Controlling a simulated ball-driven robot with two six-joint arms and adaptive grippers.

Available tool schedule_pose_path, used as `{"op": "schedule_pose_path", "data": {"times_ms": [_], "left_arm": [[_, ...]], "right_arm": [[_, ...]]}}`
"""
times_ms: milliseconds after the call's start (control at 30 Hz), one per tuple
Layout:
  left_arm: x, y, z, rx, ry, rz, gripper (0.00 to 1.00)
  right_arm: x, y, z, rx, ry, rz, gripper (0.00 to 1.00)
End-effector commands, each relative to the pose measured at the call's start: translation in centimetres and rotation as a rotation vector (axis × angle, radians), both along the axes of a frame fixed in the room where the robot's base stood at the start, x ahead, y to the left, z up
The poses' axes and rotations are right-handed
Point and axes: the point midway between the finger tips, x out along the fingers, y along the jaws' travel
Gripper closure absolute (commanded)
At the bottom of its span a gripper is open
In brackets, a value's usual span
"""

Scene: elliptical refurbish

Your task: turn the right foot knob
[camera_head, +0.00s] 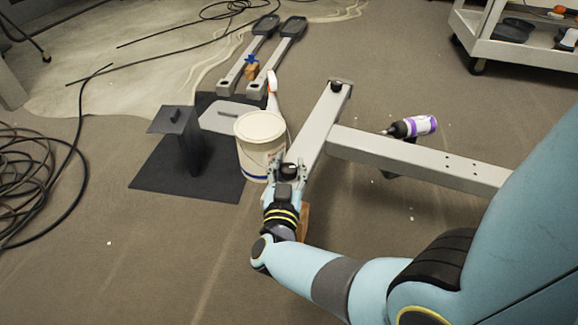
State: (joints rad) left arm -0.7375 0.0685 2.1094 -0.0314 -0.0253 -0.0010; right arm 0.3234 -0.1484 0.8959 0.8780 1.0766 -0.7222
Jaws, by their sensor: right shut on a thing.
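The grey elliptical frame lies on the floor, with a crossbar (322,125) and a long beam (420,160) running off to the right. A black foot knob (289,171) sits at the near end of the crossbar. My right gripper (289,168) is shut on this near knob, with its fingers on both sides of it. Another black knob (336,85) sits at the far end of the crossbar, apart from the gripper. My left gripper is not in view.
A white bucket (261,136) stands close to the left of my right gripper, with a spray bottle (273,90) behind it. A purple-and-black power tool (415,127) lies beyond the beam. Coiled cable (35,185) lies at left. A white cart (520,50) stands at the back right.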

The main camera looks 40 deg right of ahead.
Motion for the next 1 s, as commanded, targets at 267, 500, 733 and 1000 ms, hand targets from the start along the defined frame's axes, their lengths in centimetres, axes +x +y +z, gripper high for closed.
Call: {"op": "schedule_pose_path", "data": {"times_ms": [267, 500, 733, 1000], "left_arm": [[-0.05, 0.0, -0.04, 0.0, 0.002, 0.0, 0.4], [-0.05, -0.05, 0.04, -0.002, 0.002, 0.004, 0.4], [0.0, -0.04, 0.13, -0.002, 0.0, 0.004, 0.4], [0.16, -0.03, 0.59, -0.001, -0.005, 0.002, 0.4]], "right_arm": [[-0.16, 0.1, -0.18, 0.001, 0.004, 0.001, 0.4], [-0.06, 0.05, -0.08, 0.001, 0.002, 0.001, 0.4], [-0.06, -0.01, -0.03, 0.001, 0.001, 0.014, 0.4], [-0.21, -0.24, -0.02, -0.007, 0.005, 0.276, 0.4]]}}
